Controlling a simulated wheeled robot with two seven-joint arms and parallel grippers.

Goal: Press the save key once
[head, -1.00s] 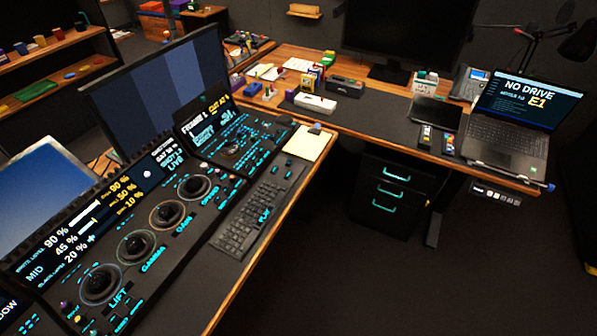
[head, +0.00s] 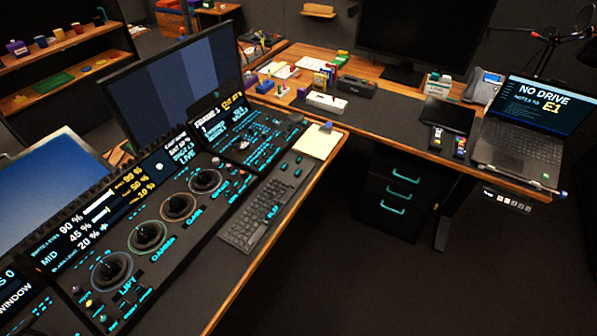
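The black control panel with several ringed trackballs (head: 148,236) runs along the left desk. Its balls carry glowing labels, with LIFT and GAMMA the clearest, and small lit keys sit around them. A strip display (head: 110,205) behind the balls shows percentages and the word MID. A second panel with a tilted screen (head: 225,118) and small cyan-lit keys stands further back. I cannot read a save label on any key, so I cannot pick the save key out. Neither of my grippers is in view.
A black keyboard (head: 258,212) lies right of the panel, with a yellow notepad (head: 318,142) beyond it. A large monitor (head: 170,85) stands behind the panel. A laptop (head: 525,130) sits on the far desk's right end. Open dark floor (head: 350,275) lies right of the desk.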

